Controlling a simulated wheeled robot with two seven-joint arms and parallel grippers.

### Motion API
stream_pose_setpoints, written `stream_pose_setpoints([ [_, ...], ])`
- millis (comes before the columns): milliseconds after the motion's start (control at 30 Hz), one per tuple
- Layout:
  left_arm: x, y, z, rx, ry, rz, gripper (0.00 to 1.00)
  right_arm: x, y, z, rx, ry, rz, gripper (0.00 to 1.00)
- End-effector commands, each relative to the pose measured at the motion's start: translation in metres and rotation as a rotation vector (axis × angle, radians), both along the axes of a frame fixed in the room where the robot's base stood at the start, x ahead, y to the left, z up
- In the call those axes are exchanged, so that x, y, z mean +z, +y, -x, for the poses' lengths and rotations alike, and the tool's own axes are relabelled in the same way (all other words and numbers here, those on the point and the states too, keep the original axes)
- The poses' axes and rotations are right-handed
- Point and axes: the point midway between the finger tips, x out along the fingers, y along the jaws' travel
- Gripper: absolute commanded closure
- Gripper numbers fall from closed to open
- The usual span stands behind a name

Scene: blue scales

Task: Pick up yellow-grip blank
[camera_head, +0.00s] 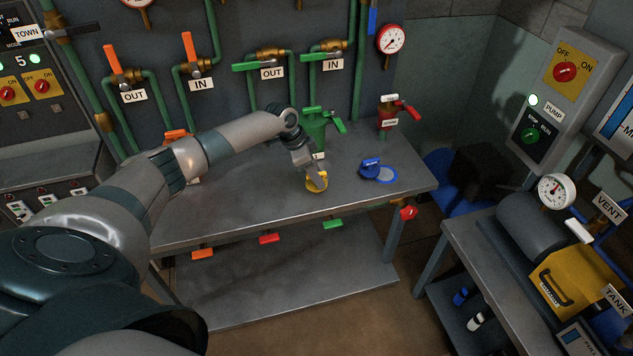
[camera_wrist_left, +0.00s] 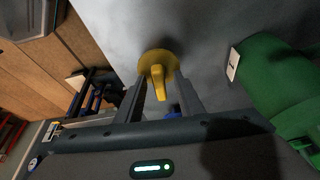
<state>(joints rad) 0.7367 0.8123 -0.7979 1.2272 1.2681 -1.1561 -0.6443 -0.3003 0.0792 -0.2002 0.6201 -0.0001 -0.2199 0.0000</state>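The yellow-grip blank (camera_head: 317,182) is a round yellow disc with an upright yellow grip, lying on the grey metal table near its middle. It also shows in the left wrist view (camera_wrist_left: 158,64), at the top centre. My left gripper (camera_head: 311,174) is over the blank and partly covers it in the head view. In the wrist view its two fingers (camera_wrist_left: 162,90) stand apart on either side of the yellow grip, with visible gaps, so it is open. My right gripper is not in view.
A green valve body (camera_head: 314,130) stands just behind the blank; in the wrist view it is close on the right. A blue-handled blank (camera_head: 378,170) lies to the right. A red valve (camera_head: 389,112) stands at the back. The front table area is clear.

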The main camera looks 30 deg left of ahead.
Motion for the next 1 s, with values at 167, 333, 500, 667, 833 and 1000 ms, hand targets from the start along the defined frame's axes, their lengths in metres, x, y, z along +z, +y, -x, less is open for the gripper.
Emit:
stream_pose_setpoints([
  [167, 0.0, 0.0, 0.0, 0.0, 0.0, 0.0, 0.66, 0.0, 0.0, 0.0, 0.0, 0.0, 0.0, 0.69],
  [333, 0.0, 0.0, 0.0, 0.0, 0.0, 0.0, 1.0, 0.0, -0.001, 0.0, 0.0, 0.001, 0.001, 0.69],
  [500, 0.001, 0.0, 0.0, 0.0, -0.002, 0.001, 1.0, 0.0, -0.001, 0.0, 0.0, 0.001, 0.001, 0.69],
  [667, 0.002, 0.0, -0.001, 0.0, -0.002, 0.001, 1.0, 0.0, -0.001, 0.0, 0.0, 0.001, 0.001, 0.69],
  [833, 0.008, 0.0, -0.001, 0.0, -0.004, 0.001, 1.0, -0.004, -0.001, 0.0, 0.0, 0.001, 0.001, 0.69],
  [1000, 0.024, 0.0, -0.001, -0.002, -0.006, 0.0, 1.0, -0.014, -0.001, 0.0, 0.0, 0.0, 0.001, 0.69],
])
